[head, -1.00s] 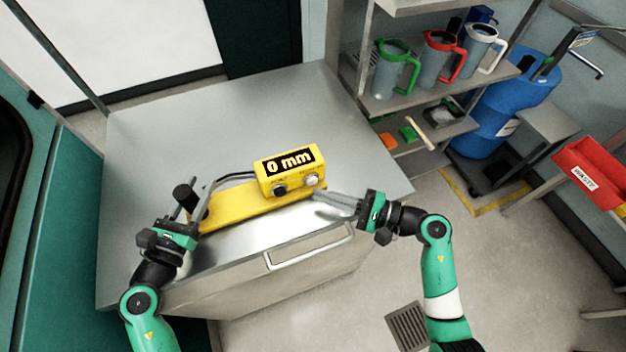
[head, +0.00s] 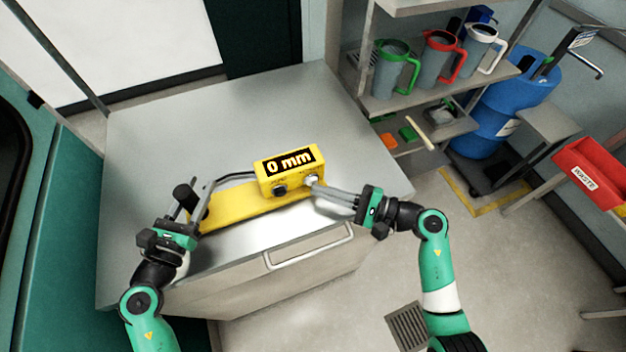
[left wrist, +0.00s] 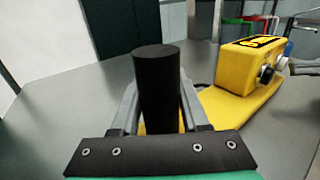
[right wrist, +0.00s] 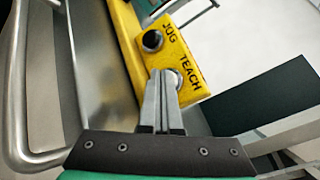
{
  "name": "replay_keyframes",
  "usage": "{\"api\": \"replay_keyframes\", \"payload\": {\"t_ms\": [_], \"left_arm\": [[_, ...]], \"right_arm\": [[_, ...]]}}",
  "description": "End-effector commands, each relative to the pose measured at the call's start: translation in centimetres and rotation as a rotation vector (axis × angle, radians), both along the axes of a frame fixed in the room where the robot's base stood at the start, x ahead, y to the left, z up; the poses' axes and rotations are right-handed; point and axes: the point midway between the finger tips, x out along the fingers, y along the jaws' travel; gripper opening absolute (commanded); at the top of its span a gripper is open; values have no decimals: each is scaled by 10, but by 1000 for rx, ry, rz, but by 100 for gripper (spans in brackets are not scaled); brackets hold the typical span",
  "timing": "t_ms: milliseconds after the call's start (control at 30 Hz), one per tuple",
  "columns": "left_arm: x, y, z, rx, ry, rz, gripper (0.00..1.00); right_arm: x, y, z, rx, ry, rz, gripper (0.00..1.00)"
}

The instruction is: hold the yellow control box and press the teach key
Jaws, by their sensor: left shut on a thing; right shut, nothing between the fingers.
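The yellow control box (head: 288,172) stands on the right part of its long yellow base (head: 238,208), and its display reads "0 mm". Its front has a dark jog key (head: 279,191) and, to the right, the pale teach key (head: 312,181), labelled TEACH in the right wrist view (right wrist: 174,78). My left gripper (head: 187,208) is shut on the black upright handle (left wrist: 157,85) at the base's left end. My right gripper (head: 316,189) is shut and empty. Its fingertips (right wrist: 163,74) are at the teach key and partly cover it; I cannot tell if the key is pushed in.
The box stands on a steel cabinet top (head: 200,120), clear behind it. A cabinet handle (head: 308,247) runs along the front below the right gripper. Shelves with jugs (head: 440,55), a blue drum (head: 510,100) and a red waste bin (head: 590,172) stand to the right.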

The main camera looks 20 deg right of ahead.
Motion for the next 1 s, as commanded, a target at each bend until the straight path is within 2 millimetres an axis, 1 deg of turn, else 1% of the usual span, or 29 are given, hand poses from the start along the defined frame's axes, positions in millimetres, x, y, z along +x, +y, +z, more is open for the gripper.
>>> {"api": "replay_keyframes", "payload": {"t_ms": [1000], "left_arm": [[0, -1, 1, -2, -1, -2, 0]], "right_arm": [[10, 0, 0, 1, 1, 0, 0]]}}
